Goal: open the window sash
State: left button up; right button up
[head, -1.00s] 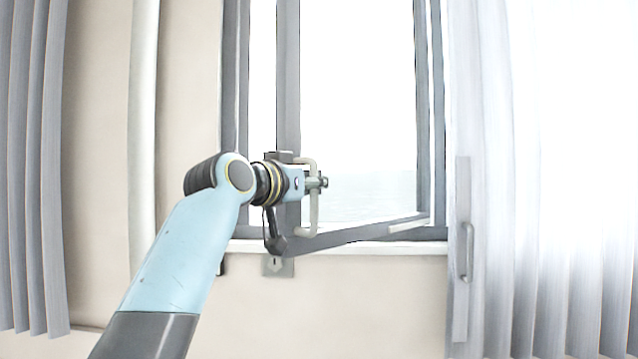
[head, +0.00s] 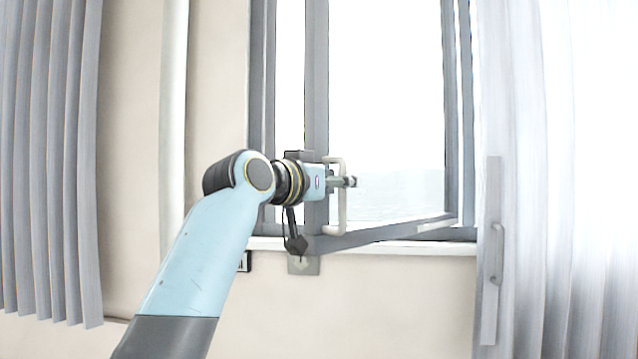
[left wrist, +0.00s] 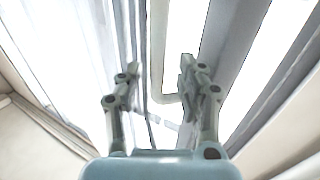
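The window sash (head: 317,90) stands ajar, its grey left stile swung inward and its bottom rail (head: 385,233) slanting back to the right side of the frame. A pale D-shaped handle (head: 341,215) is on the stile. My left gripper (head: 352,181) is at the handle's upper part, coming from the left. In the left wrist view the left gripper (left wrist: 160,62) has its fingers apart, with the handle bar (left wrist: 158,75) showing between them. I cannot tell whether a finger touches it. My right gripper is not in view.
A grey window frame (head: 262,60) surrounds the opening, with a white sill (head: 430,248) below. Grey curtain slats (head: 50,150) hang at the left and a sheer curtain (head: 570,150) at the right. A grey panel with a pull (head: 490,260) stands by the right curtain.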

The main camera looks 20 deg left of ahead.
pick_arm(q)
jog(key=v, duration=1)
jog(key=shift+s, duration=0.3)
jog(key=shift+f, duration=0.1)
